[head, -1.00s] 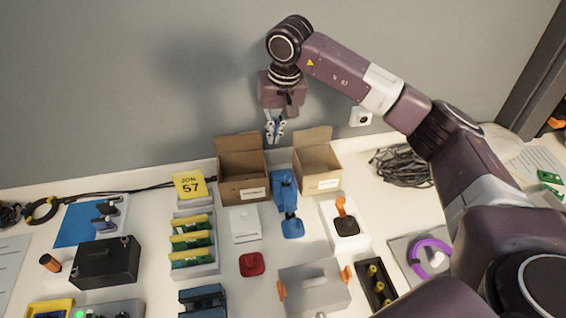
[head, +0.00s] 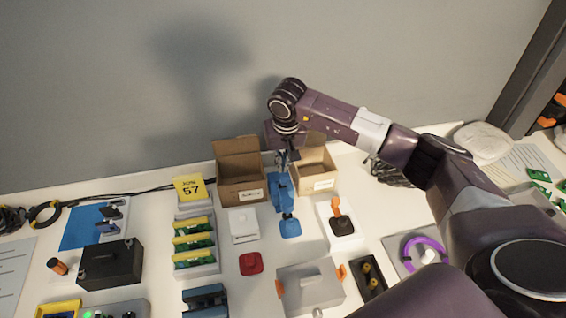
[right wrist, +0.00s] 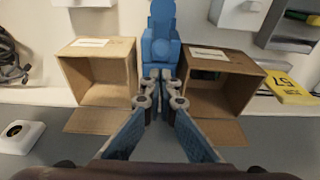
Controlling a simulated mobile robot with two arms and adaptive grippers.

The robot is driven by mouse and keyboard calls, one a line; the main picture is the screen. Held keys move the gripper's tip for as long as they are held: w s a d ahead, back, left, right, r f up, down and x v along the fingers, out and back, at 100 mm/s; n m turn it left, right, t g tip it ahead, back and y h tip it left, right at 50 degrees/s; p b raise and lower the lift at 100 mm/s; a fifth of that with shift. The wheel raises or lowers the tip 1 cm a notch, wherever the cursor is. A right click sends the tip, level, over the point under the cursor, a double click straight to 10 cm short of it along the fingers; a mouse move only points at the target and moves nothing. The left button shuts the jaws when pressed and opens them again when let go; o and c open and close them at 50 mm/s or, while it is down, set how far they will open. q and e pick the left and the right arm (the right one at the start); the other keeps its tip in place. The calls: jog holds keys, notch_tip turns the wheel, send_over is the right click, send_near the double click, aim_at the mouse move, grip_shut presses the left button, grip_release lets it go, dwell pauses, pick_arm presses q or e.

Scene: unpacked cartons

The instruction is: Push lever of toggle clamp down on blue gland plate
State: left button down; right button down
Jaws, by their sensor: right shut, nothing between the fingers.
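A blue upright device (head: 281,193) with a rounded foot stands between two open cartons; I cannot make out which part is a lever. It also shows in the right wrist view (right wrist: 161,38), straight ahead of the fingers. A flat blue plate (head: 78,228) lies at the left with dark grey fittings (head: 108,218) on it. My right gripper (head: 282,162) is shut and empty, just above and behind the blue device's top. In the right wrist view its fingertips (right wrist: 160,80) are close to the device; contact cannot be told. My left gripper is out of view.
The left carton (head: 238,178) and right carton (head: 314,176) closely flank the blue device. A white block (head: 243,224), a red piece (head: 251,263) and an orange-handled lever unit (head: 340,222) stand in front. A grey wall rises behind.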

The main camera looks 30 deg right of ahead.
jog(key=shift+s+a+f, duration=0.1)
jog(key=shift+s+f, duration=0.1)
jog(key=shift+s, duration=0.2)
